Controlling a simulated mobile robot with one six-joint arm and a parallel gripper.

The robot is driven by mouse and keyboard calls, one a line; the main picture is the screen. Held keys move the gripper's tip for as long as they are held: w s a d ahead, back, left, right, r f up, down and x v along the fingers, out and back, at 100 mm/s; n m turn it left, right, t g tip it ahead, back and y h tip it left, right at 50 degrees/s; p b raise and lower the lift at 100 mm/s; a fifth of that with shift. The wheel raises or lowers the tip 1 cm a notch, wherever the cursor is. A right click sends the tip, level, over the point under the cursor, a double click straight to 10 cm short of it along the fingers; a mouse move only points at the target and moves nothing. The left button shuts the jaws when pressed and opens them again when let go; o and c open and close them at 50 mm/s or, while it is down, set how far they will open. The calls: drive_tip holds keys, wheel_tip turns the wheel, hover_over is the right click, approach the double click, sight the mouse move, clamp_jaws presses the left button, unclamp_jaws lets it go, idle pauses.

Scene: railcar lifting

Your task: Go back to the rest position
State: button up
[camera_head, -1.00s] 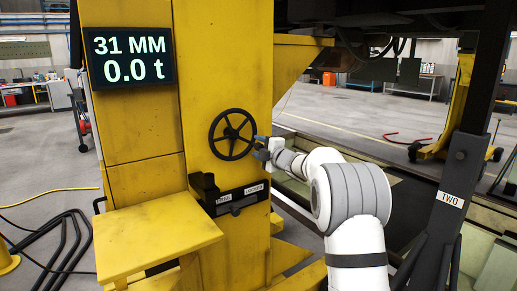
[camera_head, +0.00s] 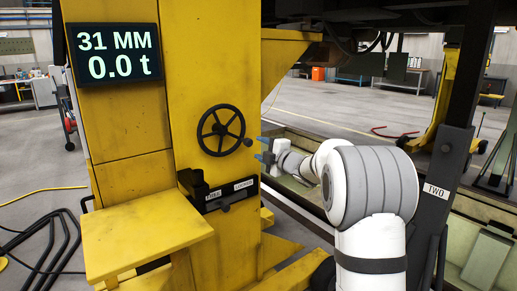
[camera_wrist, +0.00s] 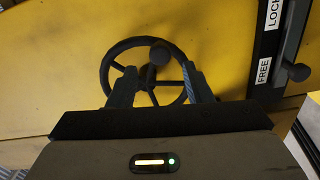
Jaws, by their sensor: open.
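My gripper (camera_head: 264,151) is open and empty, just right of the black handwheel (camera_head: 221,130) on the yellow lifting column (camera_head: 205,70). In the head view a gap shows between the fingers and the wheel's knob (camera_head: 248,142). In the wrist view my gripper's two fingers (camera_wrist: 162,85) are spread, with the handwheel (camera_wrist: 128,47) behind them and its round knob (camera_wrist: 160,54) seen between them. My white arm reaches in from the lower right of the head view.
A lock lever plate (camera_head: 230,193) marked FREE and LOCKED sits below the wheel. A display (camera_head: 115,54) reads 31 MM and 0.0 t. A yellow shelf (camera_head: 140,238) juts out at lower left. A dark post (camera_head: 437,190) marked TWO stands right of my arm.

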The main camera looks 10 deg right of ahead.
drive_tip(key=s+d+r+m+g+h+p, duration=0.2)
drive_tip(key=s+d+r+m+h+p, duration=0.15)
drive_tip(key=s+m+h+p, duration=0.35)
drive_tip(key=s+d+r+m+g+h+p, duration=0.1)
drive_tip(key=s+d+r+m+h+p, duration=0.1)
drive_tip(key=s+r+m+p, duration=0.45)
drive_tip(key=s+a+f+m+g+p, duration=0.1)
drive_tip(key=s+a+m+g+p, duration=0.1)
drive_tip(key=s, duration=0.9)
drive_tip(key=s+a+f+m+g+p, duration=0.1)
drive_tip(key=s+g, duration=0.4)
drive_tip(key=s, duration=0.6)
drive_tip(key=s+a+f+m+g+p, duration=0.2)
drive_tip(key=s+f+m+g+p, duration=0.1)
drive_tip(key=s, duration=0.8)
drive_tip(key=shift+s+a+m+y+p, duration=0.3)
drive_tip(key=shift+m+y+p, duration=0.15)
drive_tip(key=shift+m, duration=0.7)
drive_tip(key=shift+w, duration=0.1)
drive_tip(key=shift+c, duration=0.5)
